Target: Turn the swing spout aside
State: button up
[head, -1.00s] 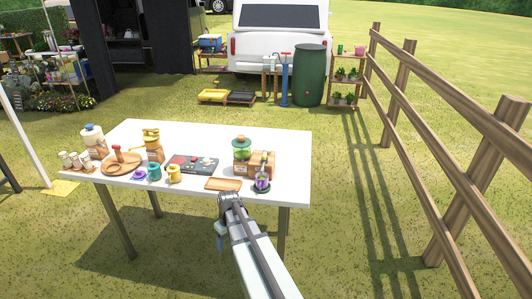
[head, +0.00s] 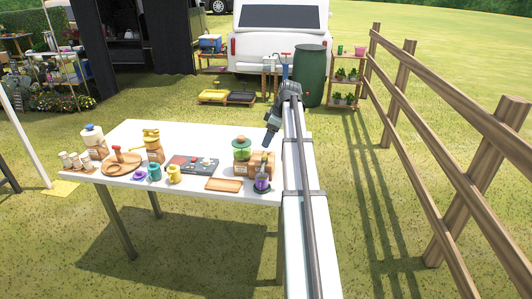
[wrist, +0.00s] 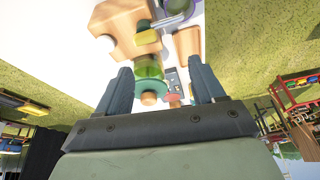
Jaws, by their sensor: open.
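No part can be clearly made out as the swing spout. A green jar (head: 241,146) with a teal lid and knob stands at the table's right, by a wooden block (head: 258,169). A small yellow piece shows by the block in the wrist view (wrist: 147,36); it may be a spout, but I cannot tell. A purple item (head: 261,184) stands in front of the block. My gripper (head: 269,138) is open and empty, above the table's right back part. In the wrist view the jar's knob (wrist: 149,98) appears between the fingers, without clear contact.
The white table (head: 220,135) also holds a dark panel (head: 190,165), a wooden tray (head: 223,185), mugs, a yellow device (head: 152,145) and jars. A blue pump (head: 284,66) and a green barrel (head: 310,70) stand behind. A wooden fence (head: 455,190) runs along the right.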

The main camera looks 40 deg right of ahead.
jog(key=n, duration=0.1)
send_near(265, 154)
jog(key=shift+y, duration=0.3)
jog(key=x, duration=0.8)
jog(key=shift+d+f, duration=0.1)
jog(key=shift+f, duration=0.25)
grip_shut()
dwell(0.4)
